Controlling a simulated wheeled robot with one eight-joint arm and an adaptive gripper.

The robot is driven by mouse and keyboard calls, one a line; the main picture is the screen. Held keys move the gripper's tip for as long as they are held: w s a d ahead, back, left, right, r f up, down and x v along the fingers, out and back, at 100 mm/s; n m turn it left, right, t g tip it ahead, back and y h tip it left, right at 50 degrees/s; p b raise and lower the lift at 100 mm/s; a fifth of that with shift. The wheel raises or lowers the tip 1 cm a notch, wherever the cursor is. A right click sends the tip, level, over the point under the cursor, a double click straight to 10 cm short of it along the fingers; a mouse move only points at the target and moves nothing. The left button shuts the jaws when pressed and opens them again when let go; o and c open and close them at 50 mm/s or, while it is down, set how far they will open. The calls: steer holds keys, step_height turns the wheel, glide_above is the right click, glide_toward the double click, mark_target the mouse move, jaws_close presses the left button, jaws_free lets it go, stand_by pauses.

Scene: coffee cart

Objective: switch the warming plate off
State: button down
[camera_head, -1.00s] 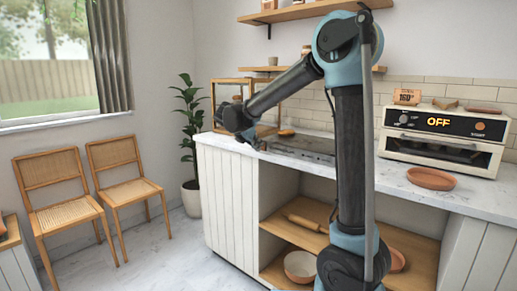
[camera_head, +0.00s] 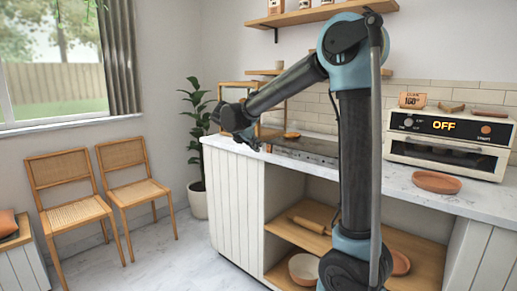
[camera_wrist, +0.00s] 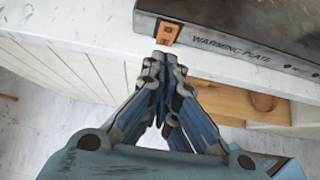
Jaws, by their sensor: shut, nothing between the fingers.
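The warming plate (camera_head: 312,150) is a dark, flat metal unit on the counter near its left end. The wrist view shows its front face (camera_wrist: 232,48) with the label "WARMING PLATE" and a small orange switch (camera_wrist: 167,33) at the left. Small round marks at the right of that face look dark. My gripper (camera_wrist: 161,64) is shut and empty, its fingertips just below the switch in the wrist view. I cannot tell whether they touch it. In the head view my gripper (camera_head: 250,141) is at the counter's front edge, by the plate's left end.
A white oven (camera_head: 447,150) reading "OFF" stands at the right of the counter (camera_head: 390,182). A terracotta dish (camera_head: 437,182) lies before it. Shelves under the counter hold a rolling pin (camera_head: 306,224) and a bowl (camera_head: 303,268). Two chairs (camera_head: 132,192) stand at the left.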

steer(key=w+d+r+v, duration=0.1)
steer(key=v, duration=0.8)
steer(key=shift+r, duration=0.4)
steer(key=shift+s+a, duration=0.1)
steer(key=s+d+f+m+g+y, duration=0.1)
steer(key=s+d+f+m, duration=0.25)
steer(key=d, duration=0.45)
steer(key=s+d+f+m+g, duration=0.25)
steer(key=s+d+m, duration=0.25)
steer(key=d, duration=0.3)
steer(key=s+d+f+m+g+y, duration=0.1)
steer(key=s+d+f+m, duration=0.25)
steer(key=d, duration=0.55)
steer(key=s+d+f+m+y, duration=0.2)
steer(key=s+d+f+m, duration=0.1)
steer(key=s+f+m, duration=0.5)
steer(key=s+d+f+m+g+y, duration=0.1)
steer(key=s+d+f+m, duration=0.3)
steer(key=s+f+m, duration=0.4)
steer(key=s+f, duration=0.2)
steer(key=s, duration=0.3)
steer(key=shift+m+y, duration=0.3)
steer(key=shift+y, duration=0.1)
